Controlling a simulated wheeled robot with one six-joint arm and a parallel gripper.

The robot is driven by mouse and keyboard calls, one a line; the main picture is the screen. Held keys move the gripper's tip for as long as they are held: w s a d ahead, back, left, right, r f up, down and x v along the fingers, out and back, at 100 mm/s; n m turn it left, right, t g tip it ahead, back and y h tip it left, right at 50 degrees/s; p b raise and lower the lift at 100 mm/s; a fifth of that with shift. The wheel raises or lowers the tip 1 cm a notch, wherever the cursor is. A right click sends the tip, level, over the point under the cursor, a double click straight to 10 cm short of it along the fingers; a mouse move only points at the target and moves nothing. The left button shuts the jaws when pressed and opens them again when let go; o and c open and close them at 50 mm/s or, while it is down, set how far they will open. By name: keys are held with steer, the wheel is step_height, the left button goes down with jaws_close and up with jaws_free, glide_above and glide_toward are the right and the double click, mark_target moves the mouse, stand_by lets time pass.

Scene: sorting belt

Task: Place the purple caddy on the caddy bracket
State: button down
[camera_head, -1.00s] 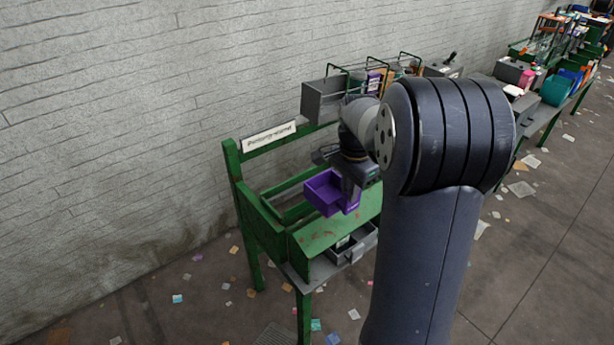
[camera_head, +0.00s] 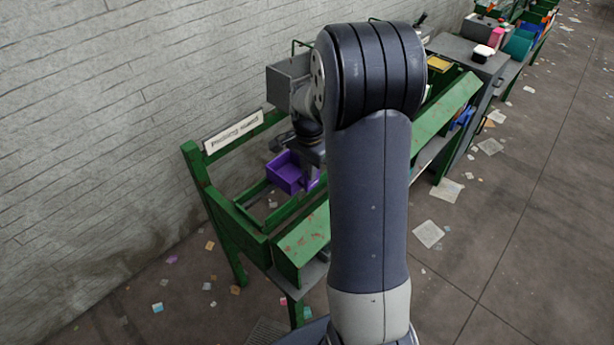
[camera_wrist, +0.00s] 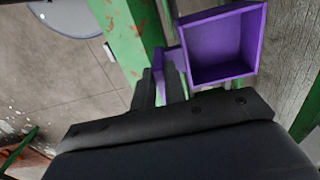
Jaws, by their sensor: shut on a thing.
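The purple caddy (camera_head: 286,171) is an open-topped box, held by my gripper (camera_head: 312,172) above the green frame of the bench. In the wrist view the caddy (camera_wrist: 221,76) shows empty, and the fingers of my gripper (camera_wrist: 172,85) are shut on its side beside the box. In the head view my arm hides part of the gripper and of the bench. I cannot pick out the caddy bracket for certain; a sign with unclear lettering (camera_head: 233,131) is on the bench's back rail.
The green bench (camera_head: 262,247) has raised rails and a sloped front panel around the caddy. A grey box (camera_head: 287,75) stands behind my arm, near the wall. More benches with bins run to the upper right. Paper scraps litter the floor, which is otherwise open at right.

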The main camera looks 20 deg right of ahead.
steer(key=shift+f, duration=1.6)
steer(key=shift+f, duration=0.2)
steer(key=c, duration=1.5)
jaws_free()
steer(key=shift+o, duration=0.2)
steer(key=shift+r, duration=0.1)
step_height(320, 180, up, 12)
steer(key=shift+r+b, duration=0.1)
steer(key=shift+b, duration=0.3)
